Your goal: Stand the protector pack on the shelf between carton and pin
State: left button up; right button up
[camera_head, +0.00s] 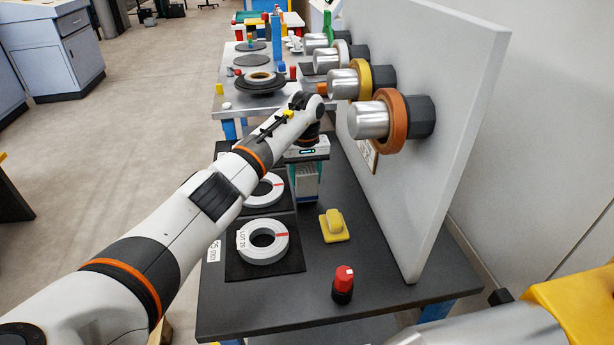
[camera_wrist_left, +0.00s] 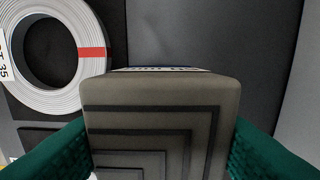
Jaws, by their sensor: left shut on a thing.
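My left gripper (camera_head: 306,192) reaches over the dark table and points down. It is shut on a grey-brown block with stepped, nested angle lines, which I take as the protector pack (camera_wrist_left: 160,115). The green finger pads press on its left and right sides in the left wrist view. I cannot pick out the shelf, the carton or the task's pin with certainty. My right gripper is not in view.
White coils (camera_head: 262,241) lie on black mats at the table's left. A yellow block (camera_head: 334,226) and a red-topped knob (camera_head: 343,284) stand at the front right. A grey upright panel (camera_head: 450,130) carries several silver spindles (camera_head: 367,120) along the right. Bare table lies between.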

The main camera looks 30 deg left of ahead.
pick_arm(q)
jog(key=shift+w+d+f, duration=0.15)
jog(key=shift+f, duration=0.05)
jog(key=shift+f, duration=0.1)
jog(key=o, duration=1.1)
